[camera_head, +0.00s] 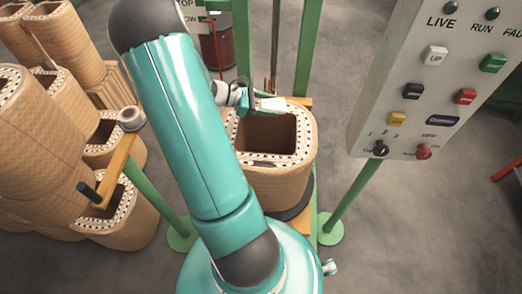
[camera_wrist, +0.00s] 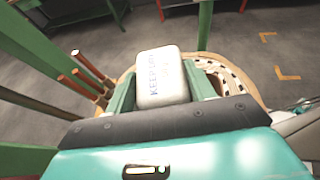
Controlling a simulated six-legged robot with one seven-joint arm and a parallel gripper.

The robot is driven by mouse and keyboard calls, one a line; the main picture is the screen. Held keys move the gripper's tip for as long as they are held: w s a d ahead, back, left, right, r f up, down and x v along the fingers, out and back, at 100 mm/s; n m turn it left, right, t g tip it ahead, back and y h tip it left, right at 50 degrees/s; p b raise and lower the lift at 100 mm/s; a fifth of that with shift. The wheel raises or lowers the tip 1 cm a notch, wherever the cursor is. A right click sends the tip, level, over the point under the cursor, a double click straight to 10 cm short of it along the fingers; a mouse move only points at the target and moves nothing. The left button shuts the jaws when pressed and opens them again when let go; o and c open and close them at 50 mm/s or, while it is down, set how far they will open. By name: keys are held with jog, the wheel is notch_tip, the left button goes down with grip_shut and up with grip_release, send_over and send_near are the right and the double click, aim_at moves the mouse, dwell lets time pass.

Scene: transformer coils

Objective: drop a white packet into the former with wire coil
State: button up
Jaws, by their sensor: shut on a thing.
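A white packet (camera_wrist: 162,78) with printed lettering sits between the two fingers of my gripper (camera_wrist: 160,92) in the wrist view. My gripper is shut on it. In the head view my gripper (camera_head: 262,103) and the packet (camera_head: 272,104) are over the far rim of the former with wire coil (camera_head: 285,177). The former is a tan, rounded block with a dark rectangular opening and a white, dotted top rim. The packet appears above the rim, but the exact height is unclear. In the wrist view the former's rim (camera_wrist: 228,76) shows behind and beside the packet.
Several tan coils (camera_head: 40,130) are stacked at the left. A control panel (camera_head: 440,80) with buttons stands at the right. Green posts (camera_head: 308,45) rise behind the former. Copper rods (camera_wrist: 88,77) stand left of the packet in the wrist view.

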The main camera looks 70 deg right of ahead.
jog(key=shift+s+a+f, duration=0.15)
jog(key=shift+s+f, duration=0.05)
notch_tip(320, 180, down, 6)
jog(key=shift+r, duration=0.25)
jog(key=o, duration=1.1)
jog(key=shift+c, duration=0.2)
jog(key=v, duration=1.4)
jog(key=shift+r, duration=0.1)
